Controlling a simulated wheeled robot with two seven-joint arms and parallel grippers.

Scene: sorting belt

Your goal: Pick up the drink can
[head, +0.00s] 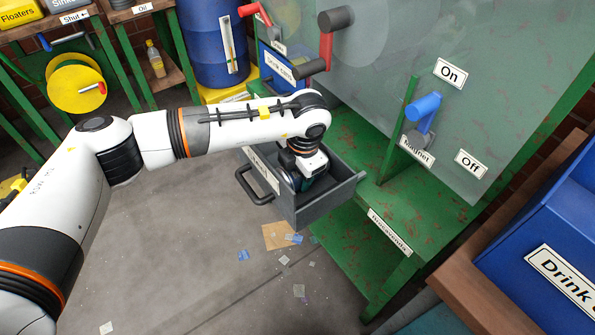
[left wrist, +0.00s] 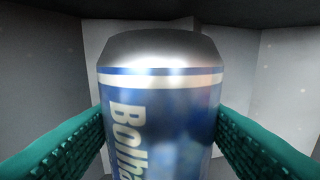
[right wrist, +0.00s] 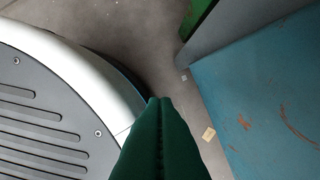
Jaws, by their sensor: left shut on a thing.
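The drink can (left wrist: 160,115) fills the middle of the left wrist view. It is blue with white bands, pale lettering and a silver top. My left gripper (head: 304,182) is down inside the open grey drawer (head: 327,205). Its teal ridged fingers stand on both sides of the can, shut on it. Grey drawer walls surround the can in the left wrist view. In the head view the can is mostly hidden by my gripper and the drawer walls. My right gripper (right wrist: 160,104) shows only in the right wrist view, with its green fingers together and nothing between them.
The drawer's dark handle (head: 256,187) sticks out to the left. A green bench (head: 350,240) and a glass screen (head: 385,60) stand beside it. A blue bin (head: 545,240) labelled "Drink" is at right. Scraps lie on the otherwise clear floor.

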